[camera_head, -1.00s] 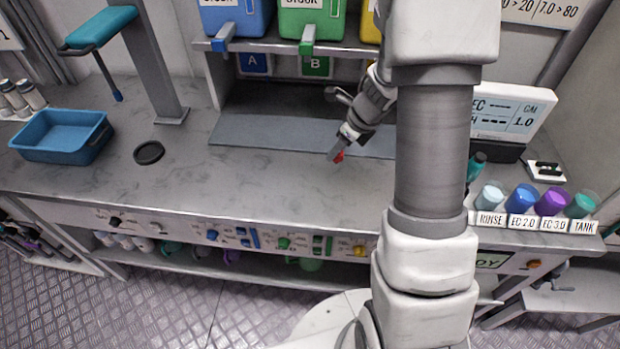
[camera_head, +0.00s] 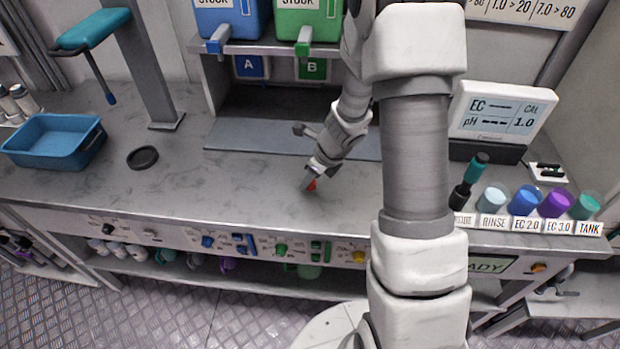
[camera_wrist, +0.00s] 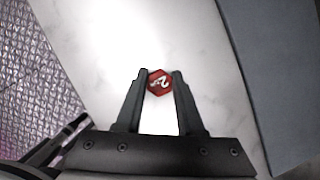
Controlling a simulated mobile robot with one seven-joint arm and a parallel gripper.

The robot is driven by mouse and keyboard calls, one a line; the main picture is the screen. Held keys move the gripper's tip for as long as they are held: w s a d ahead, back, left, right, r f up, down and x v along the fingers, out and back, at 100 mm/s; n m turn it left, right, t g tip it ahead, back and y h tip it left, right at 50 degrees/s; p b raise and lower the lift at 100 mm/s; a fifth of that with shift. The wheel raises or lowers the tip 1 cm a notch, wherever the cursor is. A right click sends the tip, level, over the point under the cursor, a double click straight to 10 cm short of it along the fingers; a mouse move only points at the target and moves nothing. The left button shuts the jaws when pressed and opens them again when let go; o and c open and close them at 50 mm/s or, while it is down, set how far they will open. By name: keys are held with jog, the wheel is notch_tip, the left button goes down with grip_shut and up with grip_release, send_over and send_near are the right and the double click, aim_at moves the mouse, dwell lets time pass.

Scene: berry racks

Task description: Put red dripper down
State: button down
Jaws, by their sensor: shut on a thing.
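The red dripper (camera_wrist: 158,83) shows in the wrist view as a small red hexagonal top with a white "2" on it. My gripper (camera_wrist: 160,92) is shut on it, with one black finger on each side. In the head view, my gripper (camera_head: 309,180) hangs low over the grey marbled worktop (camera_head: 230,190), near its front edge, and the red dripper (camera_head: 312,186) is a small red spot at the fingertips. I cannot tell whether the dripper touches the worktop.
A blue tray (camera_head: 55,143) and a black round disc (camera_head: 143,157) lie at left. Labelled cups (camera_head: 524,200) and an EC/pH meter (camera_head: 500,115) stand at right. Shelves with stock tanks (camera_head: 233,18) are behind. The worktop around my gripper is clear.

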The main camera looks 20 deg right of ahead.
jog(key=shift+f, duration=0.15)
jog(key=c, duration=0.5)
grip_release()
